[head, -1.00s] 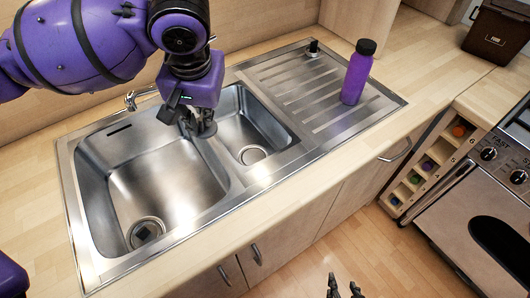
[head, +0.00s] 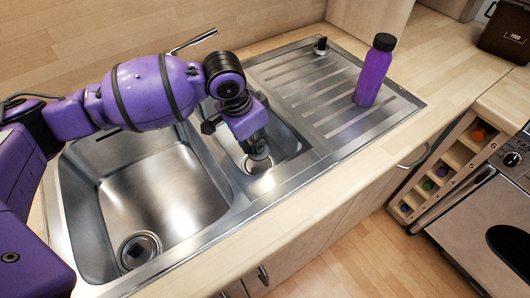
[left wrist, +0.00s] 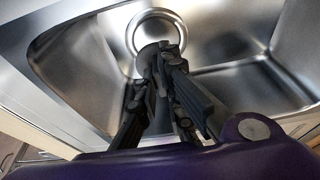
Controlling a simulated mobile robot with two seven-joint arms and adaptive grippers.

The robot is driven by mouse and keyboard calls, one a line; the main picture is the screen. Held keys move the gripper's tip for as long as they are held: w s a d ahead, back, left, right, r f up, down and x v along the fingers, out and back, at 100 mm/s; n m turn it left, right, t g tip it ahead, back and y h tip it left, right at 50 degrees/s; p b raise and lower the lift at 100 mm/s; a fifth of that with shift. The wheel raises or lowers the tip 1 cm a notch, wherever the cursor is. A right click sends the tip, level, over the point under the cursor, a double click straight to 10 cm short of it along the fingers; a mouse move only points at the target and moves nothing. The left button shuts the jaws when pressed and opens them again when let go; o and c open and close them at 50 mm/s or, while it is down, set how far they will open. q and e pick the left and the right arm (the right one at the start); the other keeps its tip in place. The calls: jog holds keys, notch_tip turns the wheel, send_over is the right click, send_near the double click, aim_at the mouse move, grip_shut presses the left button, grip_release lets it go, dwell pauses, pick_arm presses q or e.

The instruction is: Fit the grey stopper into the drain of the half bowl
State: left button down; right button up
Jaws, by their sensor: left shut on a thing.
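The grey stopper (head: 259,163) is a small dark disc in the fingers of my left gripper (head: 257,152). My left gripper is shut on it, pointing down inside the half bowl (head: 286,141). In the left wrist view the stopper (left wrist: 150,54) shows at the fingertips, partly hidden by them. The half bowl's drain (left wrist: 178,20) is a round metal ring just beyond it, and the stopper overlaps its near side. In the head view the drain is mostly hidden under the stopper and gripper. I cannot tell whether they touch. My right gripper is out of view.
A purple bottle (head: 374,72) and a small black-topped item (head: 320,46) stand on the drainboard (head: 330,95). The tap (head: 192,41) is behind the bowls.

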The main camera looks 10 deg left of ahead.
aim_at(254, 152)
pick_arm(q)
notch_tip(254, 152, down, 6)
jog(key=shift+f, duration=0.15)
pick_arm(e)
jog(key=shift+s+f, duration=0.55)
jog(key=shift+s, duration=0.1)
pick_arm(q)
jog(key=shift+f, duration=0.1)
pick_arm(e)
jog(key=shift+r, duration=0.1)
pick_arm(q)
jog(key=c, duration=1.9)
grip_release()
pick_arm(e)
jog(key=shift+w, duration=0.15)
pick_arm(q)
jog(key=shift+r, duration=0.2)
jog(key=v, duration=1.2)
jog(key=shift+p, duration=0.45)
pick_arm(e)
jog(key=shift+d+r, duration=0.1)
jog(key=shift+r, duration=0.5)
